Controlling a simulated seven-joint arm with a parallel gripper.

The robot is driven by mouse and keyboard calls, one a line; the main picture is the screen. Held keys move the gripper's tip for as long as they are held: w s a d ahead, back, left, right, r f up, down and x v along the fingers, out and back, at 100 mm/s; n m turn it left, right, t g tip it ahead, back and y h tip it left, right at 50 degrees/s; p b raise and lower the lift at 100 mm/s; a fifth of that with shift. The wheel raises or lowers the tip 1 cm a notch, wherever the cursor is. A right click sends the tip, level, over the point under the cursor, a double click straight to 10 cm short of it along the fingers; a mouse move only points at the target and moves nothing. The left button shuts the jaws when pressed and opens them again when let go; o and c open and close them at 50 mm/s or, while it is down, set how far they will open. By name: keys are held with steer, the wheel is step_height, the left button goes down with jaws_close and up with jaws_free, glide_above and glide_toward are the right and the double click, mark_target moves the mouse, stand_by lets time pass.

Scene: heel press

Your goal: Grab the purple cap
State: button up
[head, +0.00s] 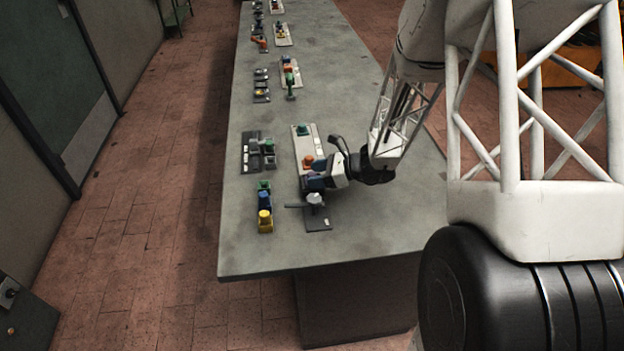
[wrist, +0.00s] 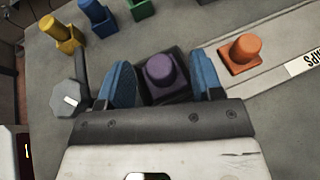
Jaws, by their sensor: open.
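The purple cap (wrist: 160,71) is a rounded knob on a dark square base, seen from above in the wrist view. My gripper (wrist: 162,85) is open, with one blue finger on each side of the cap's base. Whether the fingers touch the base I cannot tell. In the head view my gripper (head: 316,182) is low over the near part of the table, and I cannot make out the purple cap there.
An orange cap (wrist: 243,50) on a pale plate stands just right of my gripper. A grey octagonal knob (wrist: 68,97) is close on the left. Yellow (wrist: 62,33), blue (wrist: 97,17) and green (wrist: 140,8) caps stand beyond. The grey table (head: 260,255) is bare at its near edge.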

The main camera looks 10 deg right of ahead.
mark_target(315, 173)
steer(key=shift+w+a+f, duration=0.1)
steer(key=shift+a, duration=0.15)
stand_by(0.4)
steer(key=c, duration=1)
steer(key=shift+r, duration=5)
steer(key=shift+w, duration=0.15)
